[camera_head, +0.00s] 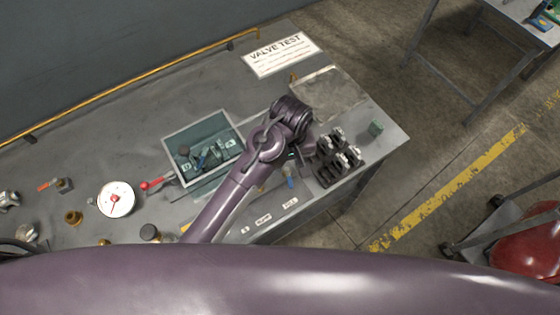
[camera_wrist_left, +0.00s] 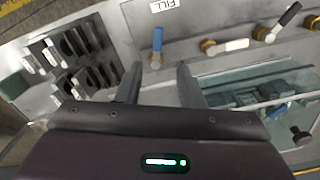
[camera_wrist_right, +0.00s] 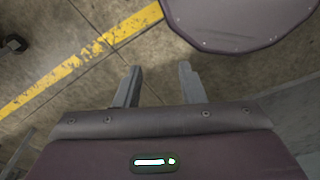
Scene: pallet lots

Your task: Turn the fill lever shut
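The fill lever is a short blue handle (camera_wrist_left: 157,40) below a FILL label (camera_wrist_left: 163,5) in the left wrist view. It also shows as a small blue piece (camera_head: 290,182) near the bench's front edge in the head view. My left gripper (camera_wrist_left: 158,74) is open and empty; the lever's lower end appears between its fingertips in the picture. Whether they touch it I cannot tell. In the head view my left arm partly covers the area behind the lever. My right gripper (camera_wrist_right: 160,75) is open and empty over the floor, away from the bench.
A white-handled lever (camera_wrist_left: 237,45) and a black-handled lever (camera_wrist_left: 290,15) stand beside the blue one. A glass-topped case (camera_head: 180,137) of parts, a black rack (camera_head: 325,175), a dial gauge (camera_head: 116,203) and a VALVE TEST sign (camera_head: 281,56) are on the bench.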

